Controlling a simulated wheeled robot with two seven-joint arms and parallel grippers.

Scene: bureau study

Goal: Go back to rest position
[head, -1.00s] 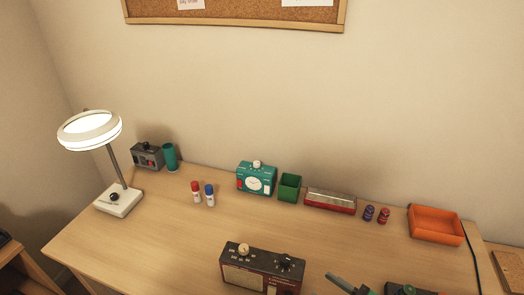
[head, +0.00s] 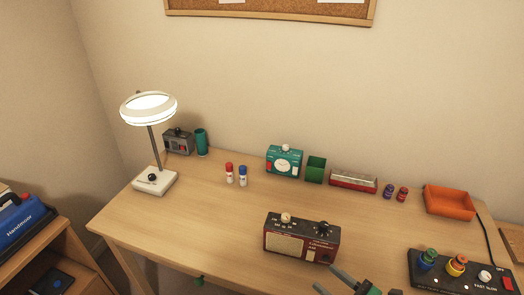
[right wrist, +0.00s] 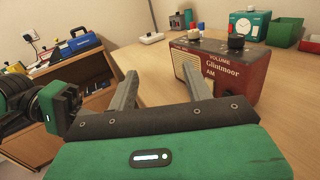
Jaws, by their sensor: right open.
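My right gripper (head: 331,279) is at the bottom of the head view, low in front of the dark red radio (head: 301,240). In the right wrist view its two grey fingers (right wrist: 160,82) are spread apart with nothing between them. The radio (right wrist: 222,75) stands upright just beyond the right-hand finger; I cannot tell the exact gap. A green and black part of my left arm (right wrist: 60,105) shows at the left of the right wrist view; its fingers cannot be made out.
A shelf with a blue case (head: 25,222) stands left. The desk's left middle is clear.

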